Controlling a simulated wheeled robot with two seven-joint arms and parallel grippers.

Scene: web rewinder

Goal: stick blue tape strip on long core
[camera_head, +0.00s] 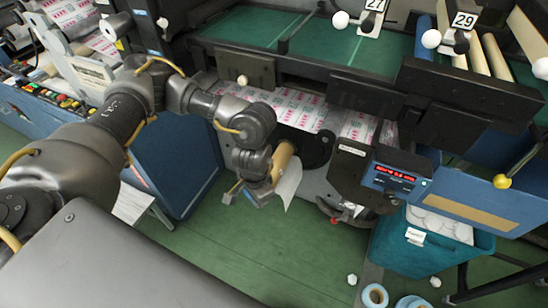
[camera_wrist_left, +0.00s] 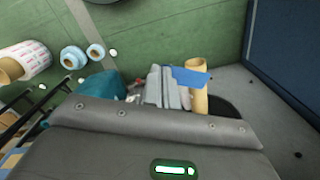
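My left gripper (camera_head: 258,190) hangs in front of the rewinder, just left of the brown long core (camera_head: 283,160). In the left wrist view the grey fingers (camera_wrist_left: 167,88) are close together. The blue tape strip (camera_wrist_left: 190,76) sticks out from their tips to the right and appears pinched there. The strip overlaps the upper end of the core, which also shows in the left wrist view (camera_wrist_left: 199,98). I cannot tell whether strip and core touch. A white paper end (camera_head: 290,182) hangs beside the core. My right gripper is not in view.
A dark round disc (camera_head: 312,150) and a unit with a red display (camera_head: 396,176) are right of the core. A teal bin (camera_head: 405,250) stands on the floor at the right, with blue tape rolls (camera_head: 375,296) nearby. Green floor below my gripper is clear.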

